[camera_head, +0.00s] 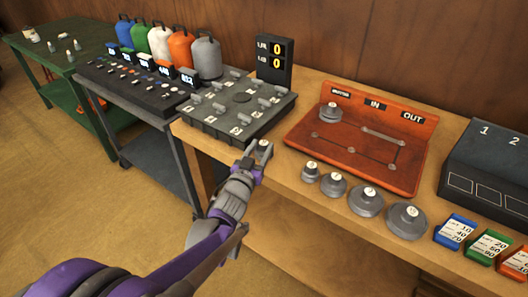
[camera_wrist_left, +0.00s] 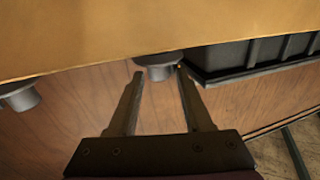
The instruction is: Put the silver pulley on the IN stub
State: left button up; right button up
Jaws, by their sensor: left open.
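Several grey metal pulleys of rising size stand in a row before the red-brown board (camera_head: 300,128): a smallest pulley (camera_head: 310,174), a second pulley (camera_head: 333,186), a third pulley (camera_head: 366,203) and a largest pulley (camera_head: 406,223). Each has a pale marked top; which is the silver one I cannot tell. Another grey pulley (camera_head: 332,115) sits on the board below the left label. The IN label (camera_head: 375,104) is at the board's back; its stub is too small to single out. My left gripper (camera_head: 257,152) is open, left of the board. My right gripper is not in view.
A dark numbered tray (camera_head: 207,128) with grey pieces lies just beyond my left gripper. A two-line display (camera_head: 274,60) stands behind it. Coloured cards (camera_head: 457,229) and a dark box (camera_head: 486,165) are at right. In the left wrist view, a grey round part (camera_wrist_left: 160,67) shows beyond the fingertips.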

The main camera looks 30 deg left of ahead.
pick_arm(q)
jog(key=w, duration=0.2)
jog(key=shift+w+a+f, duration=0.1)
jog(key=shift+w+a, duration=0.1)
jog(key=shift+w, duration=0.15)
grip_shut()
